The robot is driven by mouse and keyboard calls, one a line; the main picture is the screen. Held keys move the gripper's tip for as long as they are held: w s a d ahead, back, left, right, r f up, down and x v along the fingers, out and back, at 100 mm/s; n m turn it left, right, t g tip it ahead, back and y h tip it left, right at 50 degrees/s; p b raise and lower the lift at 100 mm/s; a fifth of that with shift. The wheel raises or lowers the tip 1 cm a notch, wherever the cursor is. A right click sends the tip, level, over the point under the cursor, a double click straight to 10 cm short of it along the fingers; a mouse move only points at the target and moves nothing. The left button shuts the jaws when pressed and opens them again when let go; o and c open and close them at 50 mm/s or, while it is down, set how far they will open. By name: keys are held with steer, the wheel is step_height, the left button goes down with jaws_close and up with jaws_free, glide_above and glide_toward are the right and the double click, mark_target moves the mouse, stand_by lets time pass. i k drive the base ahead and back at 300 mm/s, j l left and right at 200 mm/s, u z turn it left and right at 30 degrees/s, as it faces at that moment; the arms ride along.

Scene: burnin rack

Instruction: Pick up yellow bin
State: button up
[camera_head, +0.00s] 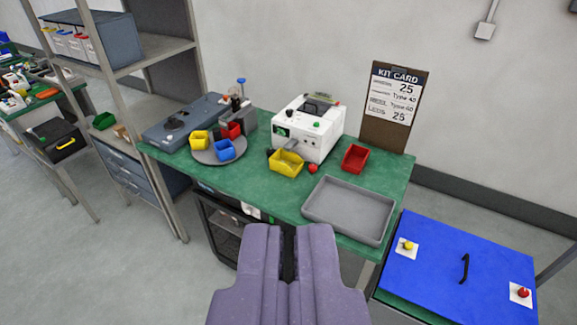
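Two yellow bins show on the green workbench (270,190). One yellow bin (286,164) sits right in front of the white machine (312,130); something grey shows at its top. A smaller-looking yellow bin (200,141) sits on a round grey turntable (207,157), beside a blue bin (224,150) and a red bin (232,131). My gripper (288,232) shows as two purple fingers at the bottom centre, in front of the bench and apart from every bin. A narrow dark strip lies between the fingers; I cannot tell whether it is a gap. Nothing is seen held.
A grey tray (349,210) fills the bench's front right. Another red bin (355,158) and a small red ball (312,169) are nearby. A kit card board (391,105) leans on the wall. A blue panel (455,270) stands right; a shelf rack (150,50) stands left.

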mark_target(290, 164)
steer(key=i, duration=1.3)
steer(key=i+l+u, duration=0.15)
steer(key=i, duration=1.2)
